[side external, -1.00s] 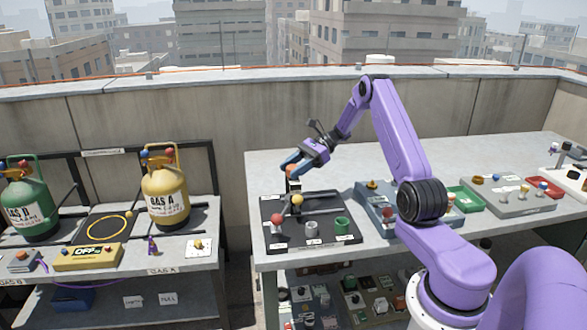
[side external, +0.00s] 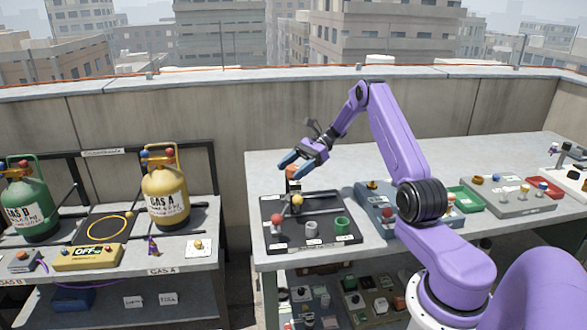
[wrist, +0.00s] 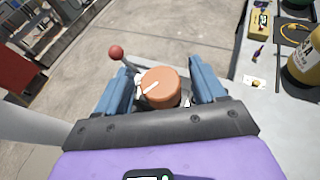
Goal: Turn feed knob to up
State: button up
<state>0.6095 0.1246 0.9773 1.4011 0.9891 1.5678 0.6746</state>
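An orange-brown round knob (side external: 293,172) stands at the back of a black panel (side external: 325,231) on the right-hand table. I cannot read its label, so I cannot confirm it is the feed knob. In the wrist view the knob (wrist: 160,88) shows its top face, with a short white slanted mark towards its left side. My gripper (side external: 291,163) is just above the knob, tilted down. In the wrist view my gripper (wrist: 162,68) has its blue fingers open on either side of the knob, with gaps on both sides.
A red-balled lever (wrist: 116,53) stands close beside the knob in the wrist view. A blue-grey box (side external: 375,207) stands to the right.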

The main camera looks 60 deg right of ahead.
jog(key=shift+d, duration=0.1)
jog(key=v, duration=1.7)
jog(key=shift+r, duration=0.15)
jog(key=s+a+f+m+t+y, duration=0.1)
jog(key=s+a+f+m+t, duration=0.3)
jog(key=f+t, duration=0.3)
jog(key=x, duration=1.6)
jog(key=shift+a, duration=0.2)
